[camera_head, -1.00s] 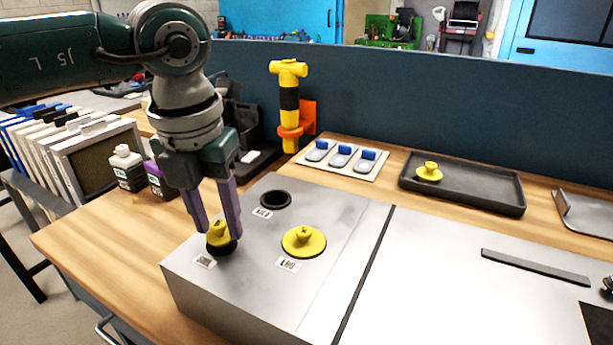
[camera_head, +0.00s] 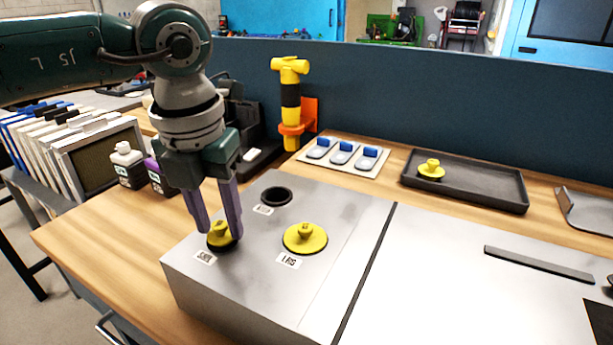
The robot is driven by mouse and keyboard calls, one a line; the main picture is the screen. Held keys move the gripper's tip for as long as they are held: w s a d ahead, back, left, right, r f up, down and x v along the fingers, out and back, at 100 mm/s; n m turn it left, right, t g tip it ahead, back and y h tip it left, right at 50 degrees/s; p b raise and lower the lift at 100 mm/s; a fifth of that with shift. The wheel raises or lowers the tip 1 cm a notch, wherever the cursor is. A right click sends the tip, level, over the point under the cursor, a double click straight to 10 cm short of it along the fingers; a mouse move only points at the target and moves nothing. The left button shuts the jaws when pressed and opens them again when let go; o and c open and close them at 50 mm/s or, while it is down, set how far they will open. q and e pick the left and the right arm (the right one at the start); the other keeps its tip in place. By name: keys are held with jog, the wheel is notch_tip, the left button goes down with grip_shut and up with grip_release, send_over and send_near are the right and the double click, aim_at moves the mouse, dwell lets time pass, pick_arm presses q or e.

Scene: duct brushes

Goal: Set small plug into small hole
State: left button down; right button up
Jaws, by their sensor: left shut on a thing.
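My left gripper (camera_head: 219,231) is shut on the small yellow plug (camera_head: 221,241), with its purple fingers on either side of the plug's knob. The plug is upright at the small hole in the front left of the grey metal box (camera_head: 325,235). Its yellow flange sits low, close to the box top, and a little of the hole's dark rim shows around it. I cannot tell whether the flange touches the rim. A label (camera_head: 205,257) lies in front of the hole. My right gripper is not in view.
A large yellow plug (camera_head: 305,238) sits in the hole to the right. An empty dark hole (camera_head: 277,195) lies behind. Two bottles (camera_head: 127,163) stand left of the box.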

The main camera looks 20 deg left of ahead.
aim_at(217, 242)
pick_arm(q)
jog(key=shift+f, duration=0.25)
jog(key=c, duration=0.7)
grip_release()
jog(key=r+p, duration=0.3)
jog(key=s+r+p, duration=0.1)
jog(key=r+p, duration=0.2)
jog(key=r, duration=0.1)
jog(key=r+p, duration=0.4)
jog(key=shift+s+d, duration=0.15)
jog(key=shift+d, duration=0.05)
